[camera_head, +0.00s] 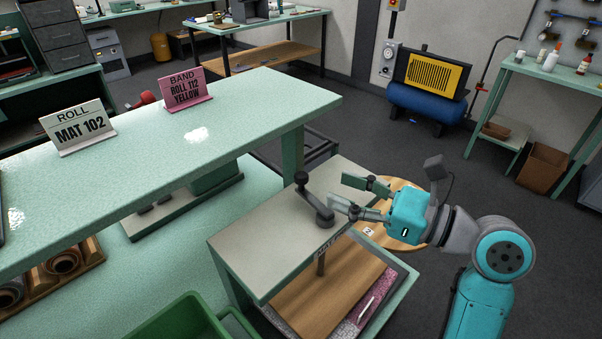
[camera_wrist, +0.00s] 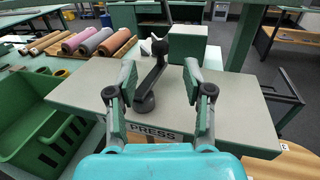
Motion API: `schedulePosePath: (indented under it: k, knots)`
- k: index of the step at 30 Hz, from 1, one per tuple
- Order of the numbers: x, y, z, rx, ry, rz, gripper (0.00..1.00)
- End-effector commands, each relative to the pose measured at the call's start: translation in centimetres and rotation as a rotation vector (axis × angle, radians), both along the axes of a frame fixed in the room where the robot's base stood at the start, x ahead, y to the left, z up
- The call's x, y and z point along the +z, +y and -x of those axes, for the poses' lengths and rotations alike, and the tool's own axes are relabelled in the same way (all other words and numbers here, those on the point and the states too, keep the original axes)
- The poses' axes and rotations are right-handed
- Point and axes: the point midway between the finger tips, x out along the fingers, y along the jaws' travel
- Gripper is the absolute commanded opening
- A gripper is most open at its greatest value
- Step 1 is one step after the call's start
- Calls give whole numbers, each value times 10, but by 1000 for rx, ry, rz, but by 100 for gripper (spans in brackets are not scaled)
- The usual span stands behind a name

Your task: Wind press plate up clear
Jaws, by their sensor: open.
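The press (camera_head: 270,245) has a grey top with a black crank (camera_head: 314,202) on it. The crank's upright knob (camera_head: 301,178) points away toward the long bench; the crank also shows in the wrist view (camera_wrist: 152,76). A screw (camera_head: 320,264) runs down to the wooden press plate (camera_head: 335,295). Pinkish material (camera_head: 366,308) shows at the plate's edge; I cannot tell whether the plate touches it. My gripper (camera_head: 343,189) is open and empty above the press top, beside the crank. In the wrist view the crank appears between my fingers (camera_wrist: 160,80), with its knob beyond them.
A green bench (camera_head: 240,105) with two signs, "MAT 102" and "ROLL 112 YELLOW", stands beside the press. A green crate (camera_head: 180,320) is at the front. A round wooden top (camera_head: 405,195) lies beyond my gripper. Floor to the right is mostly clear.

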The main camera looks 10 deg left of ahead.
Motion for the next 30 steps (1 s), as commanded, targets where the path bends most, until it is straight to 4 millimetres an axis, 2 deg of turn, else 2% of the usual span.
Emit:
schedulePosePath:
  k: [6, 13, 19, 27, 28, 30]
  knots:
    - [0, 39, -14, 5, -1, 1, 51]
    - [0, 69, -27, 3, -2, 1, 51]
    - [0, 80, -32, 2, -1, 2, 51]
    - [0, 80, -32, 0, -1, 2, 51]
    - [0, 80, -32, 0, -1, 2, 49]
    - [0, 80, -32, 0, -1, 2, 31]
